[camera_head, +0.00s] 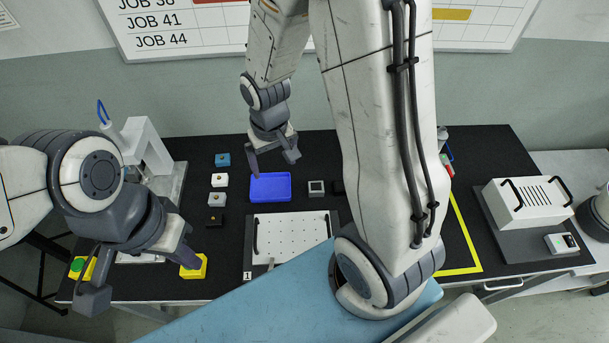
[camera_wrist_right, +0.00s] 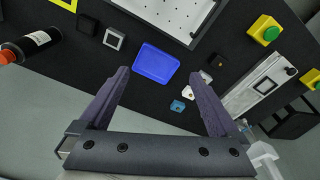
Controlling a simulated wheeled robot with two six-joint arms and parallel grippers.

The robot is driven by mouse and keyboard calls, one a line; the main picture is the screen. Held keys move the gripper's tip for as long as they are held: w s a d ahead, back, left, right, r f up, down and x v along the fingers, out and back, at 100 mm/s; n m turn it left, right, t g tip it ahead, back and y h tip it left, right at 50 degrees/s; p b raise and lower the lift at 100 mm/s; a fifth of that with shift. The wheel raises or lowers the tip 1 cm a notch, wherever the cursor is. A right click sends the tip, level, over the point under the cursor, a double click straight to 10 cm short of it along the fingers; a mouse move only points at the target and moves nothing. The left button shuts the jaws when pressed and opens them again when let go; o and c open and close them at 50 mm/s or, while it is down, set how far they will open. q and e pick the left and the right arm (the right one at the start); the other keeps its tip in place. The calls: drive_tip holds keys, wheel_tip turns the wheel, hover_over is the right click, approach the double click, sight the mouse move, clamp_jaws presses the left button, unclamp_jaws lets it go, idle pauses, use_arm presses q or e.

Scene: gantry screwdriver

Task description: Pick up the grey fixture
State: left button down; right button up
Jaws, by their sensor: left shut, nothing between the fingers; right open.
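The grey fixture (camera_head: 216,199) is a small block with a round knob on top, lying on the black table left of the blue tray. It stands in a column between a white block and a black block. It also shows in the right wrist view (camera_wrist_right: 205,77), near the tip of one finger. My right gripper (camera_head: 272,165) is open and empty above the table, behind the blue tray and to the right of the fixture. Its two fingers show in the right wrist view (camera_wrist_right: 160,78). My left gripper (camera_head: 189,260) is shut and empty at the front left, partly covering a yellow button box.
The blue tray (camera_head: 270,187) lies beside the small blocks: blue (camera_head: 222,159), white (camera_head: 219,180) and black (camera_head: 214,221). A perforated white plate (camera_head: 290,235) is in front. A white gantry (camera_head: 148,145) stands left. A yellow button box (camera_head: 200,269) is at the front edge.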

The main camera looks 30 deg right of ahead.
drive_tip(key=w+d+f+m, duration=0.2)
drive_tip(key=d+f+m, duration=0.3)
drive_tip(key=d+f, duration=0.75)
drive_tip(key=b, duration=0.4)
hover_over(316, 186)
drive_tip(key=s, duration=0.1)
wheel_tip(316, 186, down, 5)
drive_tip(key=shift+d+r, duration=0.15)
drive_tip(key=f+b, duration=0.1)
drive_tip(key=f, duration=0.1)
drive_tip(key=f+b, duration=0.3)
drive_tip(key=f, duration=0.1)
drive_tip(key=shift+w+a, duration=0.2)
drive_tip(key=shift+w, duration=0.2)
drive_tip(key=shift+r, duration=0.1)
clamp_jaws()
